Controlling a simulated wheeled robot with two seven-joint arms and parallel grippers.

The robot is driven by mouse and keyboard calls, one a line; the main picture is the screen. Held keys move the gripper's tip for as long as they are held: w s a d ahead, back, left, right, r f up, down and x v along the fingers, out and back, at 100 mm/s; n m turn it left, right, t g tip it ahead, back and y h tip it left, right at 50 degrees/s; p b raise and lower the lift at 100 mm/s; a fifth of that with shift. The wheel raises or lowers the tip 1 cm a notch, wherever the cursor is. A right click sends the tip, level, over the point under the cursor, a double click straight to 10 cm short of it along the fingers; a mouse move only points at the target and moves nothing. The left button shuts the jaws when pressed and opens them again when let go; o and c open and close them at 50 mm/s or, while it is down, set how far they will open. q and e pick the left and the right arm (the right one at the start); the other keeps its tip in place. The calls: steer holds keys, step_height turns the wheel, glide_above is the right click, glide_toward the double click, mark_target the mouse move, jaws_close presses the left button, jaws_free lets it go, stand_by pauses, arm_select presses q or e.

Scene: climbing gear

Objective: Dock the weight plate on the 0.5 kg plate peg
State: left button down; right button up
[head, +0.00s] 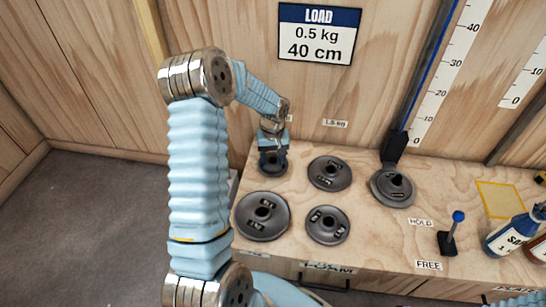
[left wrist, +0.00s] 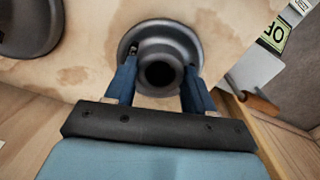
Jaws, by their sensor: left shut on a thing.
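A small dark grey weight plate (head: 272,166) with a raised hub is at the back left of the wooden bench. My left gripper (head: 273,146) comes down over it from above. In the left wrist view my left gripper (left wrist: 160,73) has its two blue fingers on either side of the plate's hub, shut on it. The round plate (left wrist: 128,48) faces the camera with a dark central hole. I cannot tell whether it touches the bench. No 0.5 kg peg can be made out; a wall label behind the arm is mostly hidden. My right gripper is not in view.
Other dark plates lie close by: one right (head: 329,172), one front left (head: 262,215), one front right (head: 326,225). A slider plate (head: 393,190) stands by a scale. A wall sign (head: 319,34) reads 0.5 kg, 40 cm. A blue-knobbed lever (head: 449,236) and bottles stand right.

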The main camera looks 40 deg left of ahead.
arm_select(q)
steer(key=shift+f+b, duration=0.35)
steer(key=shift+f, duration=0.15)
steer(key=c, duration=0.7)
jaws_free()
steer(key=shift+o, duration=0.2)
step_height(320, 180, up, 7)
steer(key=p, duration=0.4)
steer(key=shift+f+p, duration=0.15)
steer(key=shift+p, duration=0.15)
step_height(320, 180, up, 2)
steer(key=shift+r+p, duration=0.15)
steer(key=shift+p, duration=0.6)
step_height(320, 180, up, 2)
steer(key=shift+r+p, duration=0.1)
steer(key=shift+p, duration=0.55)
